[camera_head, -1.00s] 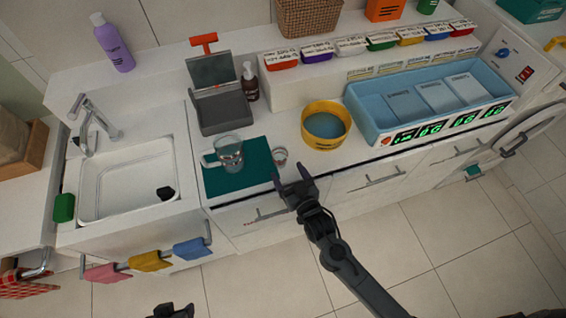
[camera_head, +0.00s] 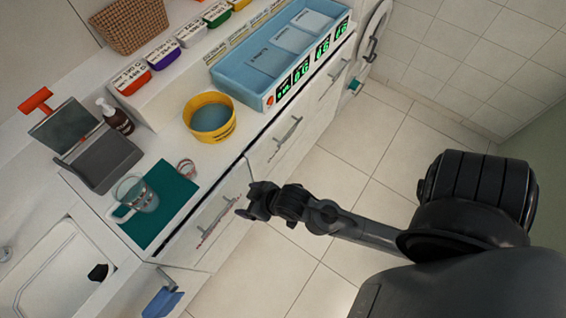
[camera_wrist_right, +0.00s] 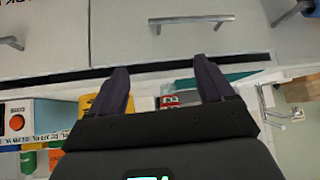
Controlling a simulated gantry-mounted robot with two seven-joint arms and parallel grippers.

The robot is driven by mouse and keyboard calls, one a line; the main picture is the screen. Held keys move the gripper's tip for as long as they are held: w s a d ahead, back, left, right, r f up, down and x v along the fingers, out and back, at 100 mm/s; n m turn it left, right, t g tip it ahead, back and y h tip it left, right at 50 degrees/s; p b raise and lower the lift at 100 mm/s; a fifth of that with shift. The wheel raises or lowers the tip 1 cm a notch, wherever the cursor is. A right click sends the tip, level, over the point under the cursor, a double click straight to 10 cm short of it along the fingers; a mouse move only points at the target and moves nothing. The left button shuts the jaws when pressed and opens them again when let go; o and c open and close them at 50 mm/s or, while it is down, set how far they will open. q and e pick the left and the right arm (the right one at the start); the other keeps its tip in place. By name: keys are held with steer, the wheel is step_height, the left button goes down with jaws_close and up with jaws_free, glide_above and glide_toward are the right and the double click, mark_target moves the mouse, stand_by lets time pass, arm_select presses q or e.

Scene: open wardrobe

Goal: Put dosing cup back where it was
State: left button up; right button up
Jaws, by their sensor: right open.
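A small clear cup with red markings (camera_head: 186,168), which looks like the dosing cup, stands at the corner of the teal mat (camera_head: 172,212). A glass jug with a handle (camera_head: 138,194) stands on the same mat. My right gripper (camera_head: 248,201) is in front of the counter's drawers, apart from the cup. In the right wrist view my right gripper (camera_wrist_right: 163,80) is open and empty; a small red-and-white thing (camera_wrist_right: 180,98), perhaps the cup, shows between the fingers, partly hidden by the gripper body. My left gripper is not in view.
A yellow round tub (camera_head: 209,118), a blue tray of packs (camera_head: 228,73) and a grey scale-like device (camera_head: 104,163) stand on the counter. The sink (camera_head: 58,290) is at lower left. Drawer handles (camera_head: 286,133) stick out near my arm. Floor in front is free.

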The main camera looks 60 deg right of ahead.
steer(key=s+d+r+g, duration=0.2)
steer(key=s+g, duration=0.2)
steer(key=s, duration=0.6)
steer(key=shift+d+r+n+g+h, duration=0.2)
steer(key=shift+d+n+g+h, duration=0.1)
steer(key=shift+g+h, duration=0.1)
steer(key=shift+a+r, duration=0.1)
